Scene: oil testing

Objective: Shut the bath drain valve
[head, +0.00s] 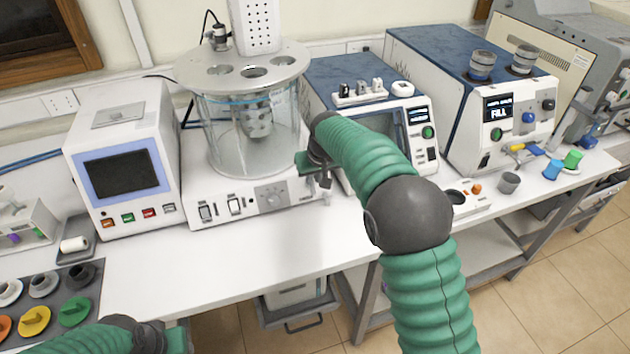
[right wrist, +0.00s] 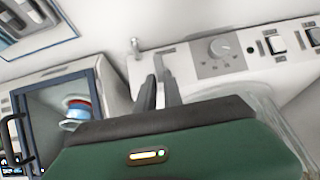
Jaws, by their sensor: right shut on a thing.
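The bath is a clear glass jar (head: 215,135) under a round metal lid, on a white base (head: 225,198) with switches and a knob. The drain valve at the base's front right is mostly hidden by my right gripper in the head view; a small metal fitting (right wrist: 136,46) of it shows in the right wrist view. My right gripper (head: 325,183) is at this corner, its dark fingers (right wrist: 160,75) close together and shut on the valve's handle, itself hard to make out. My left gripper (head: 178,340) is at the bottom left, fingers out of sight.
A white instrument with a screen (head: 123,172) stands left of the bath. A blue-topped machine (head: 350,75) stands close on its right. Coloured cups (head: 35,320) sit in a dark tray at the lower left.

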